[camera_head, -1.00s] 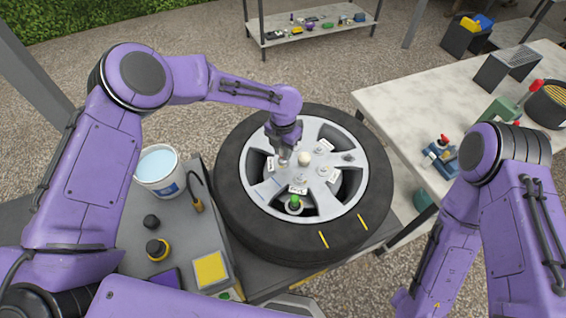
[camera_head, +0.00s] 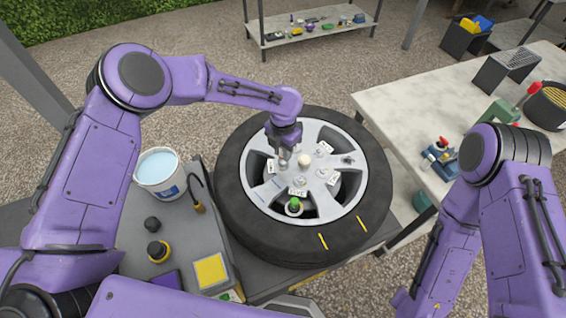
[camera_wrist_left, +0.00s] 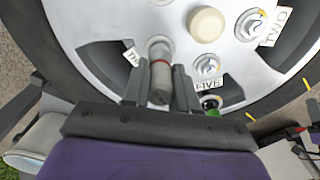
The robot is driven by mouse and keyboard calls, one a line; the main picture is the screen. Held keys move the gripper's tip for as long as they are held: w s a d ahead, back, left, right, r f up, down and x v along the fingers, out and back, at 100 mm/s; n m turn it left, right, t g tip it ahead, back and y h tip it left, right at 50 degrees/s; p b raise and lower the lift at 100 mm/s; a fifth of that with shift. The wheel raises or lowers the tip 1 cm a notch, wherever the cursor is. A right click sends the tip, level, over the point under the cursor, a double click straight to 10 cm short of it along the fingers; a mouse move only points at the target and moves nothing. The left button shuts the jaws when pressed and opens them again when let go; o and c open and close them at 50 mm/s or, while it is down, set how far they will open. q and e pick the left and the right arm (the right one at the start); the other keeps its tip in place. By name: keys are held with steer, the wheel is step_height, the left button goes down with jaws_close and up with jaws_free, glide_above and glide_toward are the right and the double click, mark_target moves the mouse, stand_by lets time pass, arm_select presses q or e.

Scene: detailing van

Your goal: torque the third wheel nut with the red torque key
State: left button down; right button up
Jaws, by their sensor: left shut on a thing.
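My left gripper (camera_head: 283,157) is over the left part of the wheel's silver rim (camera_head: 325,199). In the left wrist view its two fingers (camera_wrist_left: 160,88) are shut on the torque key (camera_wrist_left: 159,92), a grey cylinder with a red band. The key's far end meets a silver part (camera_wrist_left: 159,47) on the rim; whether it is fully seated on the nut I cannot tell. A white label beside it is partly hidden by a finger. Other nuts sit by the labels FIVE (camera_wrist_left: 207,67) and TWO (camera_wrist_left: 250,23). My right gripper is out of view.
A cream hub cap (camera_head: 304,161) rises at the rim's centre, and a green-topped item (camera_head: 294,206) stands near the front. The black tyre (camera_head: 236,211) surrounds the rim. A white bucket (camera_head: 160,184) stands at left. A worktable (camera_head: 394,98) with tools is at right.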

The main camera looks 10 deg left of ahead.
arm_select(q)
steer(key=shift+r+p, duration=1.35)
steer(key=shift+r, duration=0.65)
steer(key=shift+w, duration=0.1)
step_height(320, 180, up, 6)
steer(key=p, duration=0.5)
step_height(320, 180, up, 3)
